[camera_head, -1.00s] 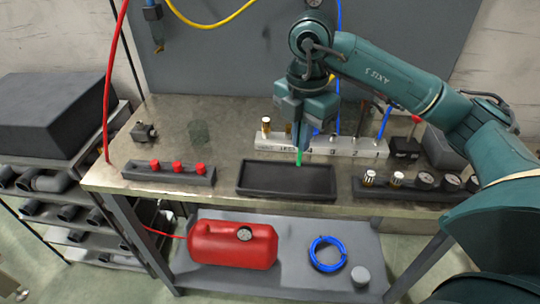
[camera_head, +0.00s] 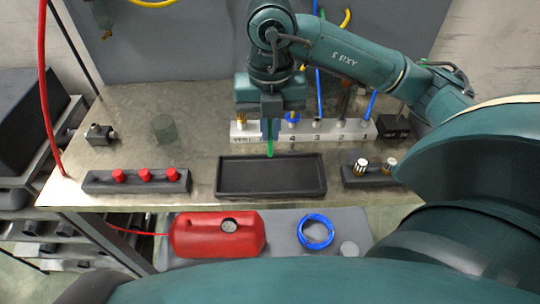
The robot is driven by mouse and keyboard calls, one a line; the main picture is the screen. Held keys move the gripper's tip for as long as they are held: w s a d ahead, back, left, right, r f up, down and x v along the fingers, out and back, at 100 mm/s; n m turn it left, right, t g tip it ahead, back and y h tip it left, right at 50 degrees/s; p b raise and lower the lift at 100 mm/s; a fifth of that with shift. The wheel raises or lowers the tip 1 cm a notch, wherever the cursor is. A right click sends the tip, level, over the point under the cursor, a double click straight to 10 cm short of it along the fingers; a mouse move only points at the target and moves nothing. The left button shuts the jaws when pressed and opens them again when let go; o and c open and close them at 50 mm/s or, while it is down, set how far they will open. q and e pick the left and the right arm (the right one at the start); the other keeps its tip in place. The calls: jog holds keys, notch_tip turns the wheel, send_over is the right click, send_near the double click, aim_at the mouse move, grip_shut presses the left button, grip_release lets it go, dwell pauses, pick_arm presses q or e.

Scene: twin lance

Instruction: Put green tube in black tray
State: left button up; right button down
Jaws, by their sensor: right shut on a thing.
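The green tube (camera_head: 270,149) hangs upright below my right gripper (camera_head: 270,130), which is shut on its upper part. Its lower end shows just behind the back edge of the black tray (camera_head: 272,188); I cannot tell how high it is above the bench. The black tray is shallow and empty and lies near the bench's front edge. My left gripper is not in view.
A white numbered block (camera_head: 340,129) with fittings stands behind the tray. A dark rack with red caps (camera_head: 146,176) lies left of the tray, and a block with knobs (camera_head: 372,170) lies right. A red tank (camera_head: 218,235) and a blue coil (camera_head: 316,231) are on the lower shelf.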

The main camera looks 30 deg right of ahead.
aim_at(270, 155)
notch_tip(270, 155, down, 6)
jog(key=shift+f, duration=0.4)
jog(key=shift+f, duration=0.1)
jog(key=c, duration=1.6)
grip_release()
